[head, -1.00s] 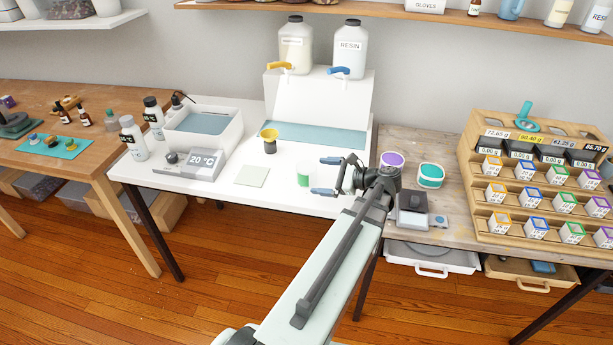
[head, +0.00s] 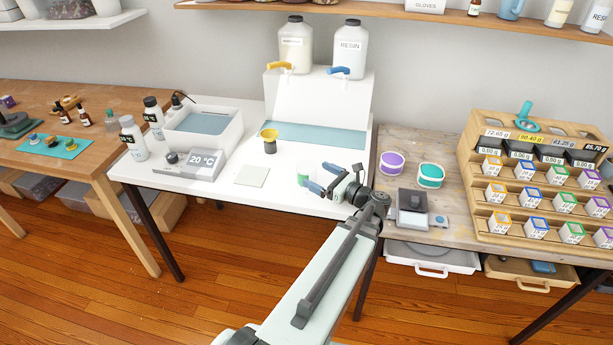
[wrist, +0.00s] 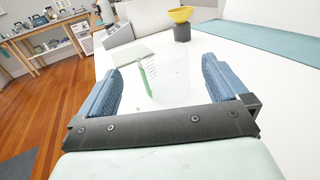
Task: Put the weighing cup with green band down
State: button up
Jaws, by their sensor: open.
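The weighing cup with green band (head: 302,180) stands upright on the white worktop, a clear cup with a green patch on its side. In the wrist view the see-through cup (wrist: 170,80) shows in line with the gap between my fingers, with room on both sides. My gripper (head: 319,177) is open, at the right of the cup in the head view, its blue fingers low over the worktop. In the wrist view both fingers of my gripper (wrist: 161,68) are spread and touch nothing. How far the fingertips reach along the cup is hard to tell.
A pale square pad (head: 252,177) and a dark cup with a yellow funnel-like top (head: 269,140) are to the left. A scale (head: 412,212), a purple-banded tub (head: 391,163) and a teal tub (head: 431,175) are to the right. The front worktop is clear.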

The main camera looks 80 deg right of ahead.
aim_at(299, 164)
jog(key=shift+x, duration=3.9)
jog(key=shift+s+d, duration=0.15)
jog(key=c, duration=1.1)
